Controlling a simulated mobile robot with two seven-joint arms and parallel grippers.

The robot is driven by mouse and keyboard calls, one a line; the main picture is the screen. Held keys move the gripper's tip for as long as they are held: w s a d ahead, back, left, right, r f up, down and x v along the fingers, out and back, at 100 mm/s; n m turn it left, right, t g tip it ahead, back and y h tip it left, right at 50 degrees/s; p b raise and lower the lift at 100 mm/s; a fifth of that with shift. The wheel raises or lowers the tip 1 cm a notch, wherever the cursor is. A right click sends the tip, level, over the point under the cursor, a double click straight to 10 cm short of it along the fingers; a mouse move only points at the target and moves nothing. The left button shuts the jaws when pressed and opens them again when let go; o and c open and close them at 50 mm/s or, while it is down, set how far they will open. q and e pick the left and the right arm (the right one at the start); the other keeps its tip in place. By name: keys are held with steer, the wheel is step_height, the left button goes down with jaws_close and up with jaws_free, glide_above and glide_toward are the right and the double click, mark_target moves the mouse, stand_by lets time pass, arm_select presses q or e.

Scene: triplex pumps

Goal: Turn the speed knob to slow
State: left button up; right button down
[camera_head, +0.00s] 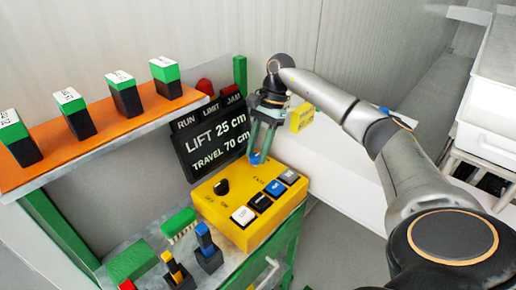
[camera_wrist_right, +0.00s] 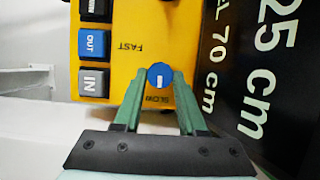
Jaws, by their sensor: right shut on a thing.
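The speed knob (camera_wrist_right: 160,75) is a round blue knob with a white mark, on the yellow control box (camera_head: 207,205). In the right wrist view the word SLOW is beside it, towards my gripper, and FAST is up and to the left. The mark looks roughly in line with the fingers. In the head view the knob (camera_head: 257,159) shows at the box's far edge, partly hidden. My right gripper (camera_wrist_right: 159,84) reaches down from above, its green fingers shut on the knob from both sides. My left gripper is in neither view.
A black sign (camera_head: 213,137) stands close behind the box. The box also carries a black knob (camera_head: 221,187) and a row of push buttons (camera_head: 260,201). An orange shelf (camera_head: 95,140) with several green-topped blocks is at left. A brush (camera_head: 179,224) lies left of the box.

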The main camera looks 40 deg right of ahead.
stand_by(0.4)
steer(key=shift+c, duration=2.4)
jaws_free()
steer(key=shift+d+r, duration=0.25)
steer(key=shift+r, duration=0.2)
steer(key=p+v, duration=0.1)
steer(key=v, duration=1)
steer(key=shift+r+p, duration=0.35)
